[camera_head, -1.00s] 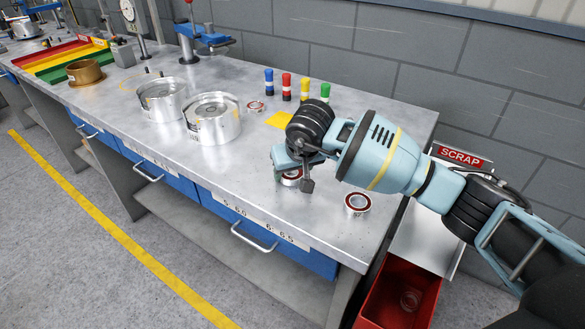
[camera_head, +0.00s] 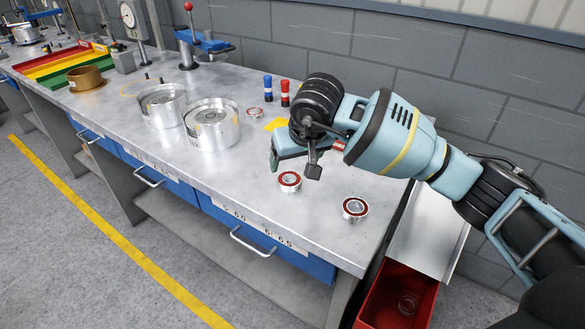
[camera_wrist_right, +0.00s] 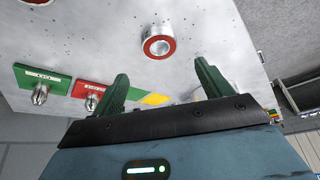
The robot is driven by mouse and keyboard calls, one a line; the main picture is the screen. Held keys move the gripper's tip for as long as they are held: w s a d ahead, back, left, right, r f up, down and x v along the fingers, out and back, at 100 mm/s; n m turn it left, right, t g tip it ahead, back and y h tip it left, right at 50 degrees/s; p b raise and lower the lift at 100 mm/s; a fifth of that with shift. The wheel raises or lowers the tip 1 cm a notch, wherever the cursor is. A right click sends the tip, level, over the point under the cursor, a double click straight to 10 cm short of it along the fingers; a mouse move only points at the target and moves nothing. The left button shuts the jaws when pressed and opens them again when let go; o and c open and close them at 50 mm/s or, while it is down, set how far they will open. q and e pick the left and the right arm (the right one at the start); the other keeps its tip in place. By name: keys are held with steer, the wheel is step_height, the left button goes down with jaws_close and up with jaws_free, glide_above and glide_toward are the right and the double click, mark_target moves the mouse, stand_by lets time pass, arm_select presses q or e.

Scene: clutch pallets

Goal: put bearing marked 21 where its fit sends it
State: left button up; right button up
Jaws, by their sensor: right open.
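One bearing with a red seal (camera_head: 289,181) lies flat on the grey bench. A second red-sealed bearing (camera_head: 355,208) lies to its right, near the bench's end. A smaller-looking ring or bearing (camera_head: 254,112) lies farther back, beside the silver housings. I cannot read the number 21 on any of them. My right gripper (camera_head: 293,163) hangs just behind the first bearing, apart from it. In the right wrist view its green fingers (camera_wrist_right: 163,82) are spread and empty, with one red-sealed bearing (camera_wrist_right: 159,43) beyond them. My left gripper is out of view.
Two silver round housings (camera_head: 162,104) (camera_head: 212,127) stand left of the bearings. Blue and red posts (camera_head: 268,86) (camera_head: 285,92) stand behind. The wrist view shows green and red plates (camera_wrist_right: 42,82) (camera_wrist_right: 92,90). A red bin (camera_head: 375,310) holding a ring sits below the bench's right end.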

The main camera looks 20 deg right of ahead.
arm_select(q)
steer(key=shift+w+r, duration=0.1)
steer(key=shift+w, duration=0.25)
arm_select(e)
steer(key=v, duration=0.5)
steer(key=shift+r, duration=0.15)
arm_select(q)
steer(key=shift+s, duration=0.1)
